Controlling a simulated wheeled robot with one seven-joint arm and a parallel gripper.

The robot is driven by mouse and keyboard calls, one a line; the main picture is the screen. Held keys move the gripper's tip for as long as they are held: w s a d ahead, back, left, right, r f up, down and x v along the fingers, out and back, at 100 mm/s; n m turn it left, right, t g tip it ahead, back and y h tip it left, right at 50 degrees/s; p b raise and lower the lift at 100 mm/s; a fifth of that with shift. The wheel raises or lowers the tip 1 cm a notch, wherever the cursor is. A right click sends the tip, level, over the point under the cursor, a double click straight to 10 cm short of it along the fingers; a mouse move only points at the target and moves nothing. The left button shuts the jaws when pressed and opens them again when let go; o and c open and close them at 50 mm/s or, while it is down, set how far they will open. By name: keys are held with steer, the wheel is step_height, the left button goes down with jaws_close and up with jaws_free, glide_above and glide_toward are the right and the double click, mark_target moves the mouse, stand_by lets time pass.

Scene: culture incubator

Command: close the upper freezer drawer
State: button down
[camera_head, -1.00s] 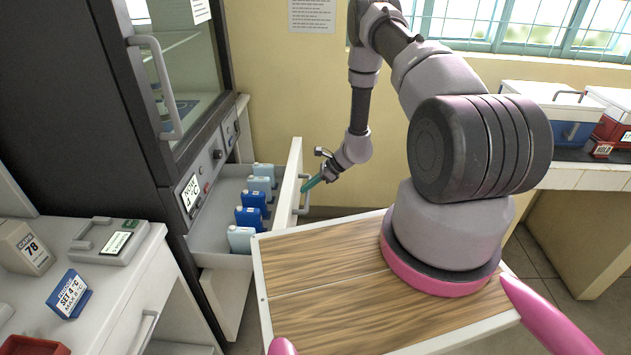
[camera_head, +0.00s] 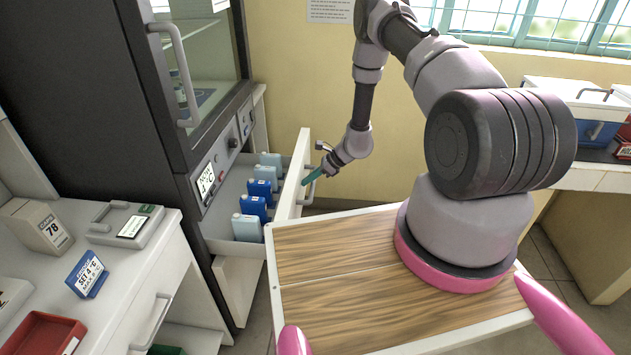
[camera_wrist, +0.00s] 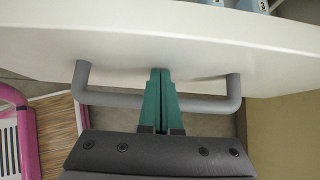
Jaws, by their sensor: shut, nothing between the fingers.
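The upper freezer drawer (camera_head: 291,190) stands pulled out below the dark cabinet, with blue and pale bottles (camera_head: 257,190) standing in it. Its white front also fills the top of the wrist view (camera_wrist: 160,40). The grey bar handle (camera_head: 309,184) is on the outside of that front; the handle also spans the wrist view (camera_wrist: 205,104). My gripper (camera_head: 311,178) is at the handle with its green fingers shut and nothing between them. In the wrist view the fingertips (camera_wrist: 160,74) cross over the middle of the handle, close to the drawer front; contact is not certain.
A lower drawer (camera_head: 237,287) shows beneath, slightly out. The dark cabinet (camera_head: 130,90) has a glass door above. A white bench (camera_head: 150,255) at left carries a blue sign (camera_head: 86,274) and a red tray (camera_head: 42,338). A counter (camera_head: 590,172) with boxes is at right.

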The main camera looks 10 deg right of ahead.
steer(key=w+a, duration=0.2)
steer(key=a, duration=0.5)
steer(key=w+a, duration=0.2)
steer(key=a, duration=0.5)
steer(key=w+a, duration=0.3)
steer(key=a, duration=0.4)
steer(key=shift+a, duration=0.3)
steer(key=shift+a+r, duration=0.1)
steer(key=shift+a, duration=0.15)
